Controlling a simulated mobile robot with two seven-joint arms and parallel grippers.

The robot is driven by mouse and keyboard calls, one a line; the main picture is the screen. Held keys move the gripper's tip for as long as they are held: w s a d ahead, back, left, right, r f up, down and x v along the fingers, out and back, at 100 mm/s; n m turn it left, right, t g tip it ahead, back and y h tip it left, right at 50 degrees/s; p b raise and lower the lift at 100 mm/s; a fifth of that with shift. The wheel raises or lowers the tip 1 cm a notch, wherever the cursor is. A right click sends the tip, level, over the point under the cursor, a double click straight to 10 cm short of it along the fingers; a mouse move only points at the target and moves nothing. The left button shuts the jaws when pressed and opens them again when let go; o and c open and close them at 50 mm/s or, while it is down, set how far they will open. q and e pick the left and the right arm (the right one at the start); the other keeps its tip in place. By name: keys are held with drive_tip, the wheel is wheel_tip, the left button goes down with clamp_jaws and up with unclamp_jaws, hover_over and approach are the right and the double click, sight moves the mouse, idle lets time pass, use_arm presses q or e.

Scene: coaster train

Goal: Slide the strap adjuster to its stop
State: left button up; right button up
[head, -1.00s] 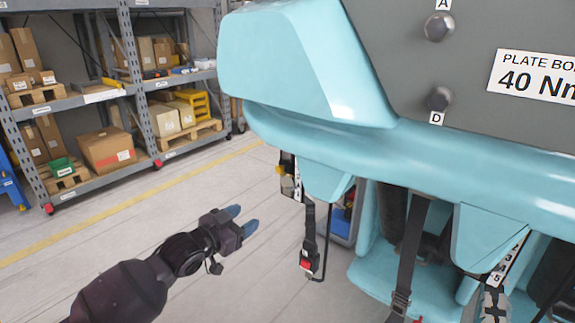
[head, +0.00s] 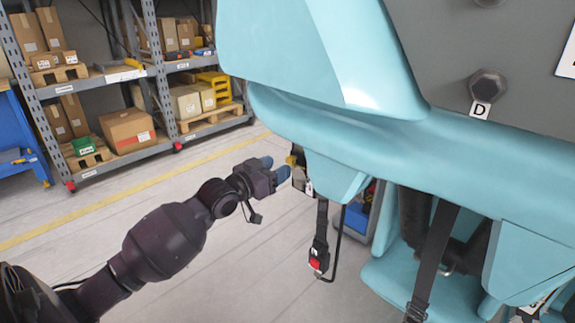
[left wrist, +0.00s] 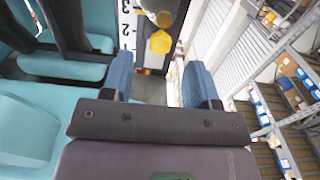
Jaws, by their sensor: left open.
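A strap adjuster with a yellow knob (head: 291,160) sits on the left side of the teal seat body, partly hidden by my left gripper. In the left wrist view its yellow hexagonal knob (left wrist: 160,42) stands beside a white numbered scale (left wrist: 127,28), with a second yellow part just above it. My left gripper (head: 275,167) is open, its two blue fingertips just left of the adjuster. In the left wrist view the knob lies beyond the open, empty gap between the fingers (left wrist: 160,75). My right gripper is not in view.
A black strap with a red-buttoned buckle (head: 319,250) hangs just below the adjuster. The teal car body (head: 400,150) overhangs at the right. Shelves with boxes (head: 127,130) stand at the back left. The floor between is clear.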

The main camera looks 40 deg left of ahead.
sight(288, 161)
use_arm(q)
drive_tip(key=shift+w+d+b, duration=0.1)
drive_tip(key=shift+w+b, duration=0.25)
drive_tip(key=shift+w, duration=1.6)
drive_tip(key=shift+c, duration=0.3)
